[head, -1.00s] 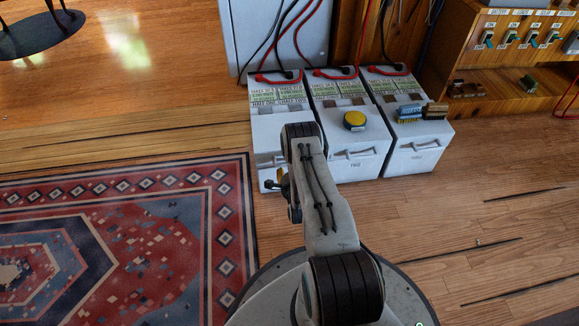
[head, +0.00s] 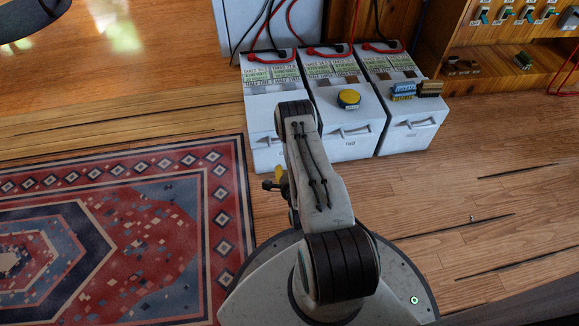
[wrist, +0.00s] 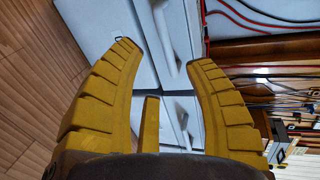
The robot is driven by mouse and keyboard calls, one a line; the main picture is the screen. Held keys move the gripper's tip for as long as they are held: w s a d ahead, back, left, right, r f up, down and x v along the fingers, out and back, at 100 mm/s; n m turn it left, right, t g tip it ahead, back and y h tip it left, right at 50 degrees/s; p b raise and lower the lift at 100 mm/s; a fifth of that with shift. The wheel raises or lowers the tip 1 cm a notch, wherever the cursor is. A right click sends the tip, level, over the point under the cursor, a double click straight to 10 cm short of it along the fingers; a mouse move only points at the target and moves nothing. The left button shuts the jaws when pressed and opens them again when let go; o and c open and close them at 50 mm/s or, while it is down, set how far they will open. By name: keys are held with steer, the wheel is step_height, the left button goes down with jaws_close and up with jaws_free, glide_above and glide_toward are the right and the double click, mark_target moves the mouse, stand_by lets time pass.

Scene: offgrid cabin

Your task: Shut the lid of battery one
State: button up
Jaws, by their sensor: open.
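Battery one (head: 262,103) is the leftmost of three white battery boxes in the head view. My arm covers much of its front, and I cannot tell there whether its lid is fully down. My gripper shows only as a small yellow bit (head: 278,174) left of my arm, in front of the box's lower front. In the wrist view, turned sideways, my gripper (wrist: 166,55) has its yellow fingers apart with nothing between them. Ahead of it are white box faces with handles (wrist: 165,38); I cannot tell whether the fingers touch them.
The third box (head: 400,115) carries a blue brush (head: 403,90). Red and black cables run behind. A patterned rug (head: 120,235) lies to the left; bare floor is open to the right.

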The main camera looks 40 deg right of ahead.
steer(key=shift+v, duration=1.05)
